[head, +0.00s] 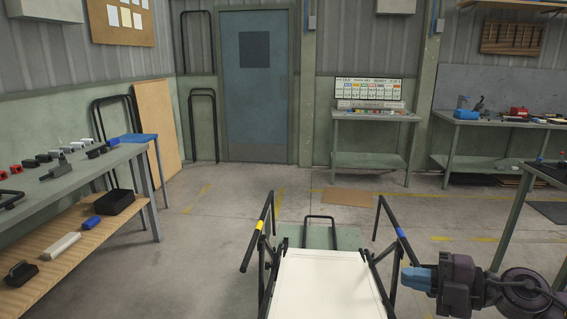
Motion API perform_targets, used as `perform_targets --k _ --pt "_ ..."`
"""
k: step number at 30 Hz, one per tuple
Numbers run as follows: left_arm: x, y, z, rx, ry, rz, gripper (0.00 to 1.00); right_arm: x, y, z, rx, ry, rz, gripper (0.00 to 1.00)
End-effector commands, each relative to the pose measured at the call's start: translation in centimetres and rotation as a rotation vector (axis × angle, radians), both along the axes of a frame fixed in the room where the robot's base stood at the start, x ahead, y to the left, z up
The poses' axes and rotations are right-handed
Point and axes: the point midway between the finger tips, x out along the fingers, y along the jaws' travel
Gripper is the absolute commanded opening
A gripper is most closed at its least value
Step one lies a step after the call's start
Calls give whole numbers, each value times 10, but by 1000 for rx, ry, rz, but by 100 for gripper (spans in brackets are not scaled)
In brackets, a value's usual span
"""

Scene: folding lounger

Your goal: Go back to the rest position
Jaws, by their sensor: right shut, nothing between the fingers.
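The folding lounger stands in front of me at the bottom centre, with a pale flat panel (325,285) and a black tube frame. Its left armrest bar (256,240) carries a yellow band, and its right armrest bar (399,232) carries a blue band. My right gripper (408,278) comes in from the lower right, with blue fingers pointing left. It is shut and empty, close to the right side of the lounger's frame. I cannot tell whether it touches the frame. My left gripper is out of view.
A workbench (75,172) with small tools runs along the left, with a wooden lower shelf (70,240). A blue door (255,85), a bench with a sign (372,118) and a tool bench (500,122) stand at the back. A table edge (510,222) rises at right. The floor behind the lounger is mostly open.

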Motion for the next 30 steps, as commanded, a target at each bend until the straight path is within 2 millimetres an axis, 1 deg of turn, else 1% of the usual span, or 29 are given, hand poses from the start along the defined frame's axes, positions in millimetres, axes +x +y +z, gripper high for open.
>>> perform_targets --k 1,2,5,8,11,13,14,15,17,18,20,21,23,24,27,30 --pt "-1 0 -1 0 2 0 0 3 1 -2 87 -27 -61 0" --pt "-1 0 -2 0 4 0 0 5 1 -2 134 -43 -103 0" --pt "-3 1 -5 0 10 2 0 12 -9 -14 268 -58 -277 0" --pt "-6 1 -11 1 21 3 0 13 -25 -41 364 -9 -478 0" --pt "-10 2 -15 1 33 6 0 6 -40 -80 427 94 -667 0" --pt "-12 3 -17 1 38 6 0 -6 -49 -112 459 188 -785 0" --pt "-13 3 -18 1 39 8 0 -12 -51 -126 471 235 -832 0" --pt "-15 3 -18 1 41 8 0 -22 -54 -145 488 300 -891 0" --pt "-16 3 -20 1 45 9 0 -39 -57 -173 518 403 -970 0" --pt "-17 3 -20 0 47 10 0 -52 -57 -191 542 474 -1016 0" --pt "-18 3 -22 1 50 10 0 -73 -56 -215 588 580 -1080 0" --pt "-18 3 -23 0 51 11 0 -87 -54 -230 623 647 -1118 0" --pt "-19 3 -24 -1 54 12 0 -109 -50 -250 677 736 -1167 0" --pt "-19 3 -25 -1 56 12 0 -123 -48 -260 714 781 -1193 0" --pt "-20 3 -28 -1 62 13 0 -156 -44 -283 769 860 -1263 0" --pt "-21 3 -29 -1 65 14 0 -184 -41 -299 799 913 -1321 0"
